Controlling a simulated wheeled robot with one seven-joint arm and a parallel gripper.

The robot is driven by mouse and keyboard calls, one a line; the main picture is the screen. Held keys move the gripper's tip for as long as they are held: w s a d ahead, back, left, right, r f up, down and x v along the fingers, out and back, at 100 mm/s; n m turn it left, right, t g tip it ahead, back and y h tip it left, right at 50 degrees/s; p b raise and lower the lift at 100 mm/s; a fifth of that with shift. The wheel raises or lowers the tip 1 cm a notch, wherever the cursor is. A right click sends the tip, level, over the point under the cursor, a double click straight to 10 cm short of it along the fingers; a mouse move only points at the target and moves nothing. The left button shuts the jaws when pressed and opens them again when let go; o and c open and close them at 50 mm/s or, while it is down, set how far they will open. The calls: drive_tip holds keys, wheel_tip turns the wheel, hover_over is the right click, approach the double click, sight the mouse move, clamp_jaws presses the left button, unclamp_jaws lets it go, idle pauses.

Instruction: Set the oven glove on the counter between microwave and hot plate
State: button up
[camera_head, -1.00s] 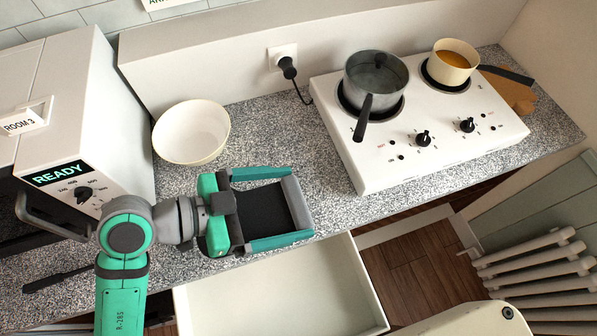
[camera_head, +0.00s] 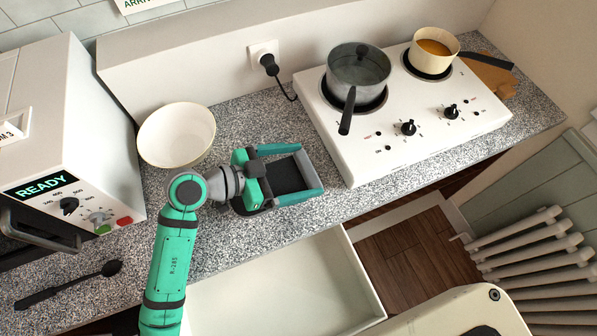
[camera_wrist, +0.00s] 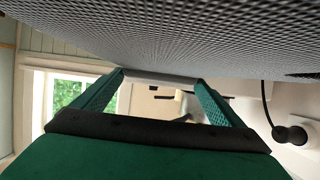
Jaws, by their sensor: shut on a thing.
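My gripper (camera_head: 309,171) is over the counter (camera_head: 232,243), to the left of the hot plate (camera_head: 335,150). Its teal fingers stand wide apart and are shut on a dark, flat piece with a grey end, which appears to be the oven glove (camera_head: 287,177). I cannot tell whether the glove touches the counter. The microwave (camera_head: 88,130) with its READY display stands at the left. The wrist view shows both fingers and a green palm with a black pad. A grey checkered surface fills its top; I cannot tell whether that is glove or counter.
A cream bowl (camera_head: 176,135) stands behind my arm, beside the microwave. A grey pot (camera_head: 358,72) and a cream pan (camera_head: 432,50) sit on the hot plate; the pot's handle points forward. An open drawer (camera_head: 285,290) juts out in front. A dark spoon (camera_head: 68,285) lies front left.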

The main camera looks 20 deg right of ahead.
wheel_tip(320, 180, down, 2)
drive_tip(key=shift+f, duration=0.1)
drive_tip(key=o, duration=1.3)
drive_tip(key=shift+c, duration=0.2)
drive_tip(key=shift+a, duration=0.1)
drive_tip(key=v, duration=1.2)
drive_tip(key=shift+s, duration=0.1)
